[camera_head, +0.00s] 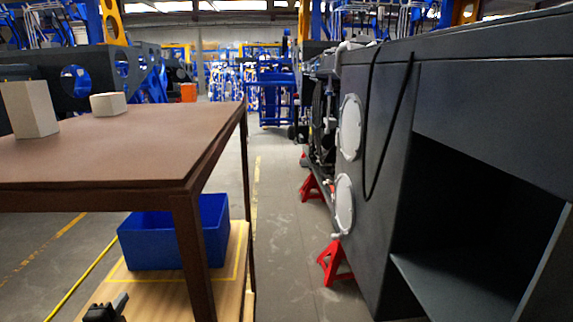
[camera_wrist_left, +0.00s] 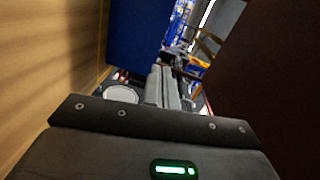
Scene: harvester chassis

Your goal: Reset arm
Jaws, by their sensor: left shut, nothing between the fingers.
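My left gripper (camera_head: 118,303) shows at the bottom left of the head view, low beside the wooden board and under the height of the table top. In the left wrist view its fingers (camera_wrist_left: 164,85) are together with nothing between them. The rest of the left arm is outside the head view. My right gripper and arm are in neither view.
A brown table (camera_head: 130,140) stands at left with two pale blocks (camera_head: 30,110) (camera_head: 108,104) on it. A blue bin (camera_head: 175,240) sits on the wooden board (camera_head: 238,270) below. A dark chassis (camera_head: 480,100) with red stands (camera_head: 333,262) is at right. The aisle between is clear.

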